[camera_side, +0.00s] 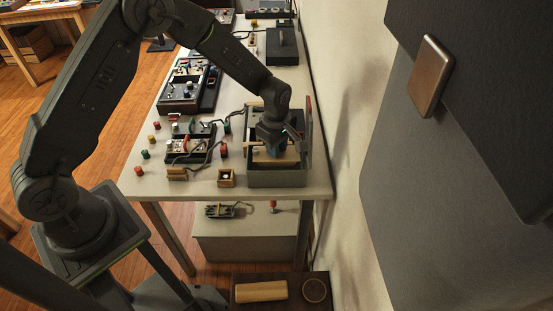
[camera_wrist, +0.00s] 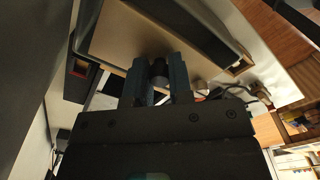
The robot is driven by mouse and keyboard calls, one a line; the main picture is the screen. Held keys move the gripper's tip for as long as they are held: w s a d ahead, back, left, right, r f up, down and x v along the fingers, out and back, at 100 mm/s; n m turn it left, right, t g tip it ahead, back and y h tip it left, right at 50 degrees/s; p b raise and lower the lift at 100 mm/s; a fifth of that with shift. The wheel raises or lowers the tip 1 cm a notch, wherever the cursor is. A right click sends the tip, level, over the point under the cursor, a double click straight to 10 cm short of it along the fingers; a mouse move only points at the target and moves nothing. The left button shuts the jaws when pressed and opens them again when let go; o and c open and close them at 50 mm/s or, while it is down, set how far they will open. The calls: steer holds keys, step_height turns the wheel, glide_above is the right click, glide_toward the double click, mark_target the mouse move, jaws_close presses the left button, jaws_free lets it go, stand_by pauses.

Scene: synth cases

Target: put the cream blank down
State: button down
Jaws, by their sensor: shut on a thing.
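The cream blank (camera_side: 262,159) is a flat, pale tan piece at the grey open box (camera_side: 290,179) near the table's right end. My gripper (camera_side: 271,150) points down over the box and is shut on the blank, which shows on both sides of the fingers. In the wrist view the blank (camera_wrist: 125,40) is a broad tan surface beyond my blue-grey fingers (camera_wrist: 158,75). The fingers cover part of it. I cannot tell whether its underside touches the box.
A raised lid or panel (camera_side: 309,125) stands at the box's right side, close to the wall. A small yellow-brown box (camera_side: 227,178) stands left of the grey box. Dark devices with cables (camera_side: 188,149) lie further left.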

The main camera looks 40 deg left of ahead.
steer(key=shift+f, duration=2.5)
steer(key=shift+f, duration=0.15)
steer(key=c, duration=1)
jaws_free()
steer(key=shift+c, duration=0.2)
